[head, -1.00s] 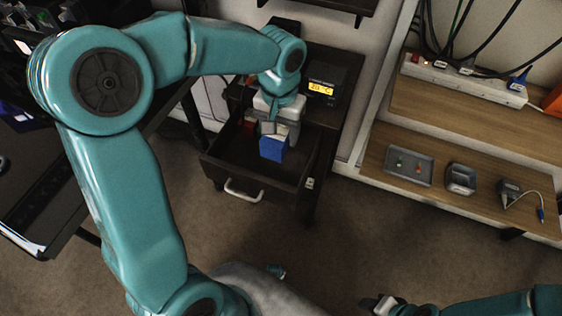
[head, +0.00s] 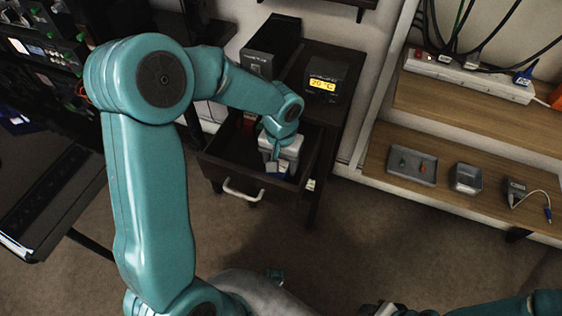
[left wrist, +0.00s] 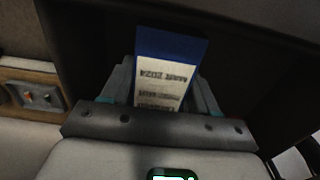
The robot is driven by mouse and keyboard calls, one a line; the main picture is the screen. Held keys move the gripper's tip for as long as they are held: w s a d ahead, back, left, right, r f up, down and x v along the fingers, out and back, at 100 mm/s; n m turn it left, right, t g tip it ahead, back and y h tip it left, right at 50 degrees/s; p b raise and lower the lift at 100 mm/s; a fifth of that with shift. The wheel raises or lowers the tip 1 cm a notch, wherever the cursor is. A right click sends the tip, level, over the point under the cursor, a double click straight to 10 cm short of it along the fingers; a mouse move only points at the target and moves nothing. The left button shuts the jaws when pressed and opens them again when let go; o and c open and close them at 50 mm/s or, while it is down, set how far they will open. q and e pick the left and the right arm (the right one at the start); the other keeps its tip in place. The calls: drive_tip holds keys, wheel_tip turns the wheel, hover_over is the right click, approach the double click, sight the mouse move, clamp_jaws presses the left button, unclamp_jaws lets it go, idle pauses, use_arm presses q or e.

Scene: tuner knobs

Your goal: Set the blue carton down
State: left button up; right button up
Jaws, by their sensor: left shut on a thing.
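The blue carton (left wrist: 170,45) sits between the two fingers of my left gripper in the left wrist view. It has a blue end and a white label with dark print. In the head view my left gripper (head: 277,169) is shut on it, inside the open drawer (head: 229,172); the gripper and wrist hide most of the carton. I cannot tell whether the carton touches the drawer floor. My right gripper (head: 384,308) shows only partly at the bottom edge of the head view, and its fingers are too cut off to read.
The drawer has a white handle (head: 242,190) at its front. A red item (head: 249,121) lies at its back left. A display box (head: 325,82) stands on the cabinet. A wooden shelf at right holds a grey two-button tray (head: 412,167) and a small grey bin (head: 467,178).

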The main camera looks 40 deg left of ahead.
use_arm(q)
drive_tip(key=shift+f, duration=0.15)
drive_tip(key=o, duration=1.1)
drive_tip(key=shift+w, duration=0.1)
drive_tip(key=shift+r, duration=0.3)
wheel_tip(320, 180, up, 12)
drive_tip(key=p, duration=0.3)
drive_tip(key=shift+f, duration=0.1)
